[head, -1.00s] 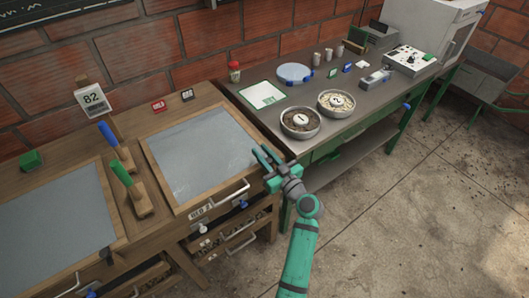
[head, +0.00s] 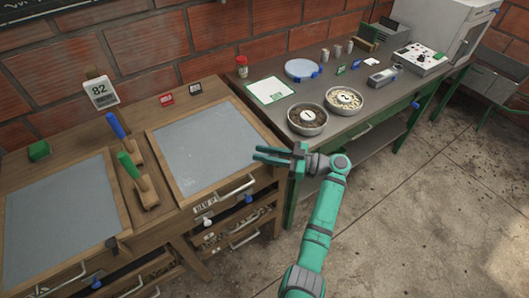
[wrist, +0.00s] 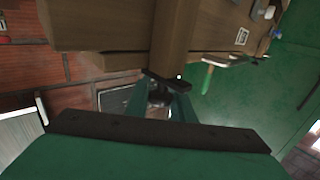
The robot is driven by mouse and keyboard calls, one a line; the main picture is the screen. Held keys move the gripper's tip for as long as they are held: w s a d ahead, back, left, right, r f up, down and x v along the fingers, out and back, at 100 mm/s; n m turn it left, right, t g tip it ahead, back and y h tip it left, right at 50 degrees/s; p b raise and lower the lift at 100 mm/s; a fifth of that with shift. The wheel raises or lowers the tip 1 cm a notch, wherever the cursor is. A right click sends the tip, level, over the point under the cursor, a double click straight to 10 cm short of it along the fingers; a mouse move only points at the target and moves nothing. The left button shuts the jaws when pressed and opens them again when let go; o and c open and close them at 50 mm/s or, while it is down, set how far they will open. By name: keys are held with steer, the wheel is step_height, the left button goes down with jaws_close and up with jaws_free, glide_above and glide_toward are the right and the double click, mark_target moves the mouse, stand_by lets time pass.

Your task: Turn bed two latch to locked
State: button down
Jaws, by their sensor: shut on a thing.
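Bed two is the right-hand framed grey tray (head: 205,150) on the wooden bench, with the label BED 2 (head: 204,207) on its front. My gripper (head: 262,154) is at the right side of this bed, near its front corner, pointing left. In the wrist view a dark latch bar (wrist: 165,80) with a small pale dot lies at the tips of my green fingers (wrist: 160,97), against a brown wooden post. My gripper is shut on this latch. The fingers hide most of the latch in the head view, so its setting cannot be read there.
The left bed (head: 60,222) has a dark latch (head: 111,243) at its front right. Green and blue handled tools (head: 145,190) stand between the beds. The grey table (head: 335,140) with bowls is close behind my gripper. The floor at the right is clear.

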steer(key=shift+s+f+n+g, duration=0.1)
steer(key=shift+n+g, duration=0.2)
steer(key=shift+g, duration=0.1)
steer(key=c, duration=1.6)
jaws_free()
steer(key=d, duration=0.3)
steer(key=s+d, duration=0.1)
steer(key=d, duration=0.6)
steer(key=shift+s+d, duration=0.25)
steer(key=shift+d, duration=0.1)
steer(key=shift+a, duration=0.1)
